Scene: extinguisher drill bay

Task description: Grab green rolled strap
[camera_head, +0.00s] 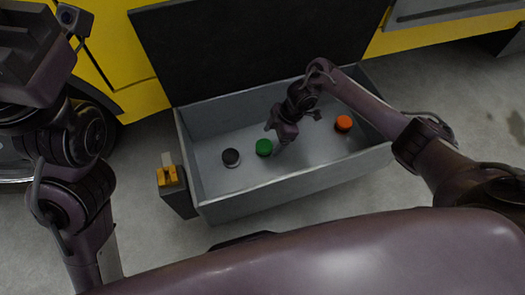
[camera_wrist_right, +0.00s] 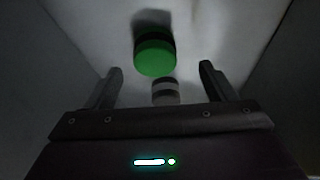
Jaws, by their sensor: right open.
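The green rolled strap (camera_head: 264,147) stands on the floor of the grey open bin (camera_head: 295,187), near its middle. My right gripper (camera_head: 277,139) reaches down into the bin just right of the green strap. Its two fingers are spread apart, with nothing held between them. The strap appears still beyond the fingertips; whether they touch it I cannot tell. My left arm is at the left, but its gripper does not show.
A black roll (camera_head: 231,157) stands left of the green strap and an orange-topped roll (camera_head: 344,123) stands to the right. A grey-and-white banded object (camera_wrist_right: 166,91) is partly hidden in the wrist view. The bin's dark lid (camera_head: 250,50) is raised behind. A yellow-orange latch (camera_head: 172,176) sits at the left.

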